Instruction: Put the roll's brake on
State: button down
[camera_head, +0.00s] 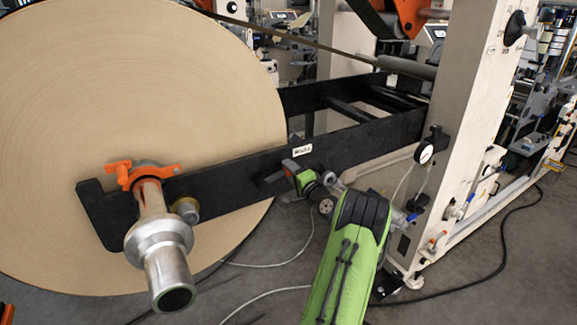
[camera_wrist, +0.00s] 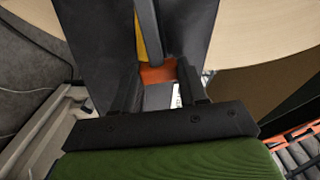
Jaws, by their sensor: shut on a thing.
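The large kraft roll (camera_head: 130,90) fills the left of the head view, on a metal shaft (camera_head: 162,250) held at the end of a black arm (camera_head: 230,172). A small white label (camera_head: 302,150) with dark lettering sits on that black arm. Just below it, my gripper (camera_head: 283,172) is shut on a grey brake lever (camera_head: 290,166), mostly hidden by the fingers. In the wrist view, the grey lever (camera_wrist: 147,30) runs up from between my fingers (camera_wrist: 160,88), with an orange part (camera_wrist: 157,73) and a yellow strip behind it. Whether the brake is on cannot be told.
An orange clamp (camera_head: 140,172) sits around the shaft near the roll. Cables (camera_head: 265,262) lie on the grey floor.

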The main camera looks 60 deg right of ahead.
jog(key=shift+s+d+f+m, duration=0.1)
jog(key=shift+d+f+m, duration=0.05)
jog(key=shift+f+m, duration=1.05)
jog(key=c, duration=0.6)
grip_release()
jog(key=shift+r, duration=0.1)
jog(key=v, duration=1.5)
jog(key=shift+s+a+p, duration=0.2)
jog(key=shift+s+p, duration=0.1)
jog(key=shift+p, duration=0.1)
